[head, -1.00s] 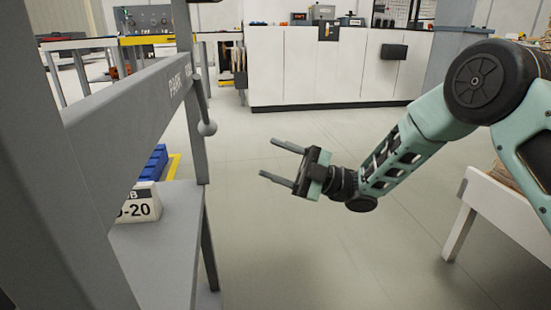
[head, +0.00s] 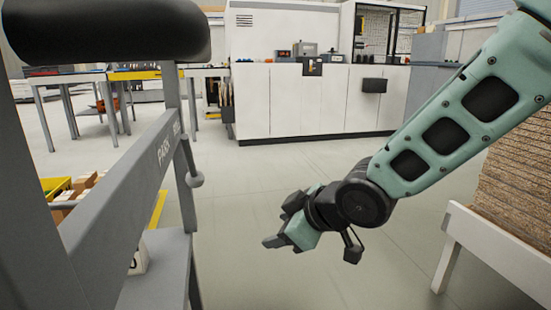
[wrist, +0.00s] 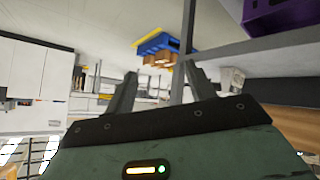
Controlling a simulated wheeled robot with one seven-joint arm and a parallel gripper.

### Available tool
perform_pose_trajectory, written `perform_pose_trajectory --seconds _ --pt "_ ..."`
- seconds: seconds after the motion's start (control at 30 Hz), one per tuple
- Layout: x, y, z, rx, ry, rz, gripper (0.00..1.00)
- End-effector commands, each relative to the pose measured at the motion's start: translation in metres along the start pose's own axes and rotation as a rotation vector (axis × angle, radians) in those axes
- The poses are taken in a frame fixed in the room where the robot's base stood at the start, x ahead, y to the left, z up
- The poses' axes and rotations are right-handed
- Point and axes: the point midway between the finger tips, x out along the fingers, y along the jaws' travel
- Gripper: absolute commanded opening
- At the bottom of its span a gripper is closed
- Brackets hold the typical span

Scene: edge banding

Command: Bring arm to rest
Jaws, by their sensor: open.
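My gripper (head: 272,240) hangs over bare floor in the middle of the head view, at the end of my green and black arm. It points left, towards the grey frame. In the wrist view its two dark fingers (wrist: 155,90) stand apart with nothing between them close by. Beyond the fingertips, further off, the wrist view shows a blue bin (wrist: 158,43) with brown blocks. The gripper touches nothing that I can see.
A grey frame (head: 110,190) marked "PARK" stands close on the left. A white bench with stacked boards (head: 515,190) stands on the right, near my arm. A long white cabinet (head: 310,100) stands at the back. The floor (head: 240,190) between is clear.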

Motion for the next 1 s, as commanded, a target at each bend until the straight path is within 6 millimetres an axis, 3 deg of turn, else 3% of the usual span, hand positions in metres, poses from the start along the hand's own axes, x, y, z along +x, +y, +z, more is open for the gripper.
perform_pose_trajectory --seconds 0.3,0.53,1.0 --pt "-0.112 -0.082 0.086 0.310 -0.507 -0.073 0.55" --pt "-0.193 -0.143 0.133 0.491 -0.807 -0.136 0.55" --pt "-0.271 -0.110 0.052 0.497 -0.818 -0.139 0.55"
